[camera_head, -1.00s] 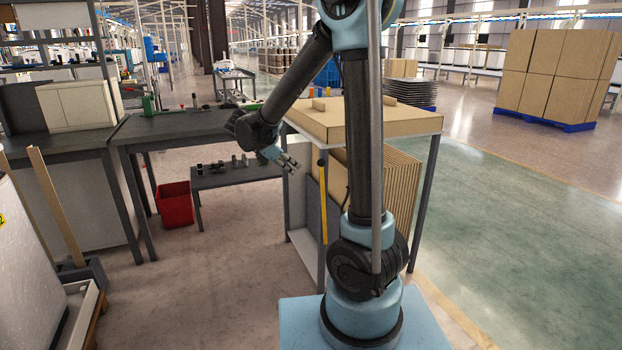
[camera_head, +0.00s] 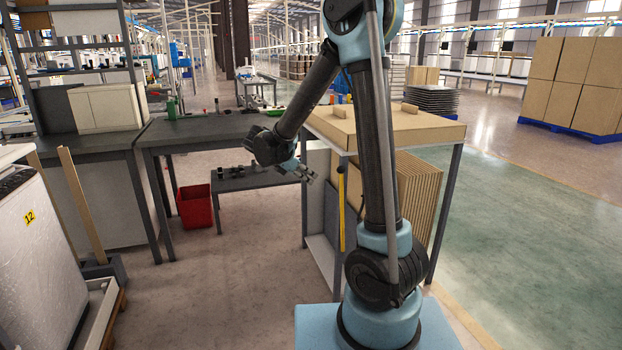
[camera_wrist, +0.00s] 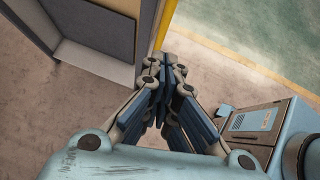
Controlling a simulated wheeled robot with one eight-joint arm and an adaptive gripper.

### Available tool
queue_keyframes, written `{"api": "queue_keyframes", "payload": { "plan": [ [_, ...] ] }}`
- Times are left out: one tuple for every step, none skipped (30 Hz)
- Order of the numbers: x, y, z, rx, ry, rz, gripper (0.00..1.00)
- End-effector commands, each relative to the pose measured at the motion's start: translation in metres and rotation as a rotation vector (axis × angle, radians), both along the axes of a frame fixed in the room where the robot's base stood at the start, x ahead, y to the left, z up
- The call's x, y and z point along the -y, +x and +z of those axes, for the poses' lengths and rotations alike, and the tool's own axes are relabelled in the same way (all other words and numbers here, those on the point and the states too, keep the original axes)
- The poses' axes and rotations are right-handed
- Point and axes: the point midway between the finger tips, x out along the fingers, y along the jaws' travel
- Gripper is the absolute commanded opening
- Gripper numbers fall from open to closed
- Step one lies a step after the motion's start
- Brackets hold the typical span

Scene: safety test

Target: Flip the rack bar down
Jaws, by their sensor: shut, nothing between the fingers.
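A yellow bar (camera_head: 342,212) with a dark top end stands upright at the left front of a metal-framed rack (camera_head: 433,218). I take it for the rack bar. In the wrist view a yellow strip (camera_wrist: 164,25) runs along the rack's edge, beyond the fingers. My gripper (camera_head: 308,175) is left of the bar's upper end and appears apart from it. Its fingers (camera_wrist: 163,75) are shut and empty in the wrist view. My arm hides part of the rack.
The rack has a cardboard top (camera_head: 430,130) and upright cardboard sheets (camera_head: 418,195) inside. A dark workbench (camera_head: 200,131), low table (camera_head: 240,180) and red bin (camera_head: 196,206) stand to the left. A white machine (camera_head: 40,255) is at far left. The floor between is clear.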

Motion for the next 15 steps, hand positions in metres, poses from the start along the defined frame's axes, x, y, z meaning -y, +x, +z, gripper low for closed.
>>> {"api": "queue_keyframes", "payload": {
  "plan": [
    [0.006, 0.003, -0.006, 0.0, 0.0, -0.003, 0.0],
    [0.01, 0.005, -0.009, 0.0, 0.0, -0.004, 0.0],
    [0.015, 0.007, -0.014, 0.001, 0.0, -0.003, 0.0],
    [0.019, 0.009, -0.018, 0.001, 0.0, -0.003, 0.0],
    [0.022, 0.011, -0.021, 0.001, 0.0, -0.003, 0.0],
    [0.027, 0.013, -0.026, 0.0, 0.0, -0.004, 0.0],
    [0.031, 0.015, -0.029, 0.0, 0.0, -0.003, 0.0],
    [0.035, 0.016, -0.033, 0.0, 0.0, -0.003, 0.0],
    [0.039, 0.019, -0.037, 0.001, 0.0, -0.003, 0.0],
    [0.043, 0.02, -0.041, 0.0, 0.0, -0.004, 0.0],
    [0.046, 0.022, -0.044, 0.0, 0.0, -0.004, 0.0],
    [0.051, 0.024, -0.049, 0.0, 0.0, -0.003, 0.0],
    [0.055, 0.026, -0.049, 0.001, 0.0, -0.003, 0.0],
    [0.059, 0.028, -0.048, 0.001, 0.0, -0.003, 0.0],
    [0.064, 0.03, -0.047, 0.0, 0.0, -0.004, 0.0]
  ]
}}
